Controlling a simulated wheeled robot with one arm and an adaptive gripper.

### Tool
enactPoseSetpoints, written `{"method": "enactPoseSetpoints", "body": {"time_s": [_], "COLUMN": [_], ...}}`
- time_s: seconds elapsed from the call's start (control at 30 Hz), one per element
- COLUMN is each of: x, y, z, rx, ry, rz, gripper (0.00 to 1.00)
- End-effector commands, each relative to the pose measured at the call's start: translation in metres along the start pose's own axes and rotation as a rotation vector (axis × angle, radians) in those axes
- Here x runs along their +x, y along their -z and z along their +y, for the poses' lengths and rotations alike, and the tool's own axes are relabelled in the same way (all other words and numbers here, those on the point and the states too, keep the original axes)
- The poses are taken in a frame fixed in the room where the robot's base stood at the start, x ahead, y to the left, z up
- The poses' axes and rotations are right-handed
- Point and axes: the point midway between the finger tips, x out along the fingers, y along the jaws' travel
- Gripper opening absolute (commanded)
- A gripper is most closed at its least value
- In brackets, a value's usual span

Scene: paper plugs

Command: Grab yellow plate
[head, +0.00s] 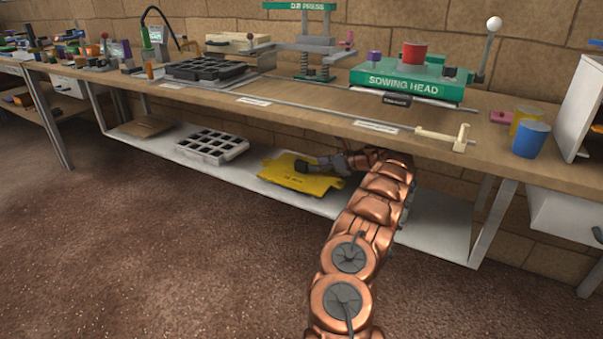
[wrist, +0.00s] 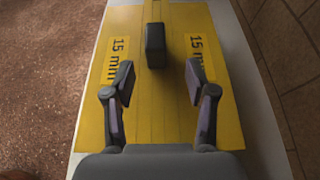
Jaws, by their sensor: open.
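The yellow plate (head: 283,177) lies flat on the low white shelf under the workbench in the head view. In the wrist view the yellow plate (wrist: 158,100) fills the middle and bears two "15 mm" labels. A black block-shaped handle (wrist: 156,45) stands up from its middle. My gripper (wrist: 158,78) is open and empty over the plate, its two fingers spread left and right. The handle is ahead of the fingertips, about in line with the gap between them. In the head view my gripper (head: 318,166) reaches under the bench over the plate's right part.
The white shelf (head: 430,222) is bare to the right of the plate. A grey tray with square holes (head: 212,146) stands to the left, and a brown board (head: 145,126) lies farther left. The wooden bench top (head: 330,110) is above my arm, and a brick wall stands behind.

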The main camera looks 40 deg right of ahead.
Motion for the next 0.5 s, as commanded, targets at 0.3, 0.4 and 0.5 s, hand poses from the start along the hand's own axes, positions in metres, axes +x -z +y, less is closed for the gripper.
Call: {"method": "enactPoseSetpoints", "body": {"time_s": [0.3, 0.4, 0.5], "x": [0.027, 0.034, 0.047], "y": [0.001, 0.002, 0.003], "z": [0.001, 0.002, 0.004], "rx": [-0.001, -0.002, -0.003], "ry": [-0.001, 0.0, -0.001], "rz": [-0.001, 0.0, 0.001], "gripper": [0.56, 0.56, 0.56]}}
